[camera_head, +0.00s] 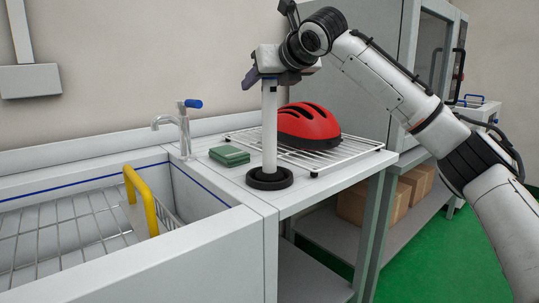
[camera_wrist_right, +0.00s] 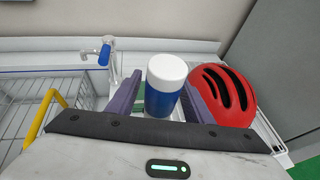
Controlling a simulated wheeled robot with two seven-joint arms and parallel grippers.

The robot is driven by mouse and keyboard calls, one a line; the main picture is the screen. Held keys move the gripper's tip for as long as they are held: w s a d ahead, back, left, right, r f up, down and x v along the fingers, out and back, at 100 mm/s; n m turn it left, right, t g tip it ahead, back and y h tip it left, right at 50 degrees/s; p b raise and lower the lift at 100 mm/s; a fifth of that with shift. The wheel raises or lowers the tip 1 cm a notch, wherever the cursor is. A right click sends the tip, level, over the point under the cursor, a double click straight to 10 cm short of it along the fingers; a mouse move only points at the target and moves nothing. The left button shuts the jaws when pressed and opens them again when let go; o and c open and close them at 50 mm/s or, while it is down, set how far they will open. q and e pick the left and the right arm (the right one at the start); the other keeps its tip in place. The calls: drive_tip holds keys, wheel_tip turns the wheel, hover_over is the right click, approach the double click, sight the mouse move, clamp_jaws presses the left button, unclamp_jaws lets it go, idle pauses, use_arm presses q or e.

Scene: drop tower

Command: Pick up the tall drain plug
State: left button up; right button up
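The tall drain plug (camera_head: 269,125) is a slim white upright post on a round black base (camera_head: 269,178). It stands on the counter just right of the sink. In the right wrist view its white top and blue band (camera_wrist_right: 163,98) show between my fingers. My right gripper (camera_head: 267,78) is at the top of the post, with one dark finger on each side. It looks open, with a gap at the left finger in the wrist view. My left gripper is not in view.
A red helmet (camera_head: 308,122) sits on a wire rack (camera_head: 350,149) close behind and right of the post. The sink has a tap (camera_head: 184,130), a wire basket (camera_head: 60,240) and a yellow handle (camera_head: 141,200).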

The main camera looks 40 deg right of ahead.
drive_tip(key=shift+r, duration=0.1)
clamp_jaws()
